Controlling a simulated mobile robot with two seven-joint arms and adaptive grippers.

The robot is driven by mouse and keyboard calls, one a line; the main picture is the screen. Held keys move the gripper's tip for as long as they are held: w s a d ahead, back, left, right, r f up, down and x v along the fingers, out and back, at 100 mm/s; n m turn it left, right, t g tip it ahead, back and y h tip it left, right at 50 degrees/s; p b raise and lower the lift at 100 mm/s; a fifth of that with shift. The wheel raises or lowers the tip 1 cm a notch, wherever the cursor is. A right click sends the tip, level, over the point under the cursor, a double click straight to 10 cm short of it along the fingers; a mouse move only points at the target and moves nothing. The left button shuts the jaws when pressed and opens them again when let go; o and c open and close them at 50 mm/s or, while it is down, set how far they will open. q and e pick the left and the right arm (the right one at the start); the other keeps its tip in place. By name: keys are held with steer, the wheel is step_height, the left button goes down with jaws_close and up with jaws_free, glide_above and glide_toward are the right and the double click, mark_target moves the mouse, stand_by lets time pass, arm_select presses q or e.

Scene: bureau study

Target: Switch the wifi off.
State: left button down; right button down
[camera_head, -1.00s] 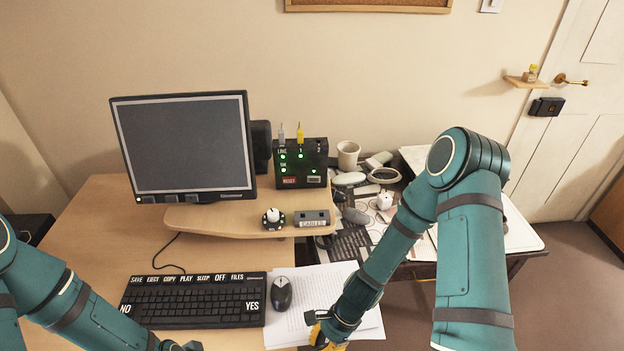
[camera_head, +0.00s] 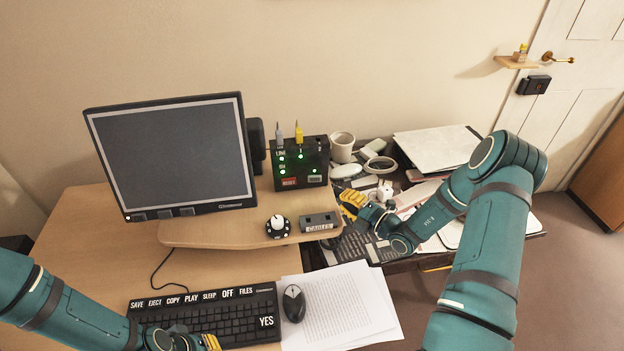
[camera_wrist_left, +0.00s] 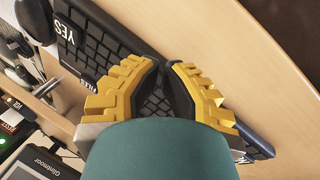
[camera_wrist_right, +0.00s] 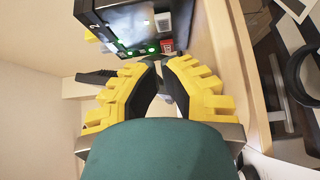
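The wifi box (camera_head: 312,160), black with green lights and a red RESET label, stands on the raised desk shelf right of the monitor. A grey and a yellow plug stand in its top. It also shows in the right wrist view (camera_wrist_right: 125,20), beyond the fingertips. My right gripper (camera_head: 346,205) is at the shelf's right end, right of and nearer than the box, apart from it. Its yellow fingers (camera_wrist_right: 160,64) are together with nothing held. My left gripper (camera_head: 212,343) is low over the keyboard (camera_head: 215,310), its fingers (camera_wrist_left: 163,64) together and empty.
A dial (camera_head: 277,226) and a grey CABLES box (camera_head: 320,222) sit on the shelf before the wifi box. The monitor (camera_head: 175,150) blocks the left side. A mug (camera_head: 342,147) and clutter crowd the side table. Papers (camera_head: 345,305) lie beside the mouse (camera_head: 293,303).

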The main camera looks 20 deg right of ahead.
mark_target(311, 178)
steer(key=shift+a, duration=0.1)
arm_select(q)
steer(key=shift+s, duration=0.1)
steer(key=shift+s+f+b, duration=0.1)
steer(key=shift+f+b, duration=0.4)
steer(key=shift+f, duration=0.05)
arm_select(e)
steer(key=x, duration=1)
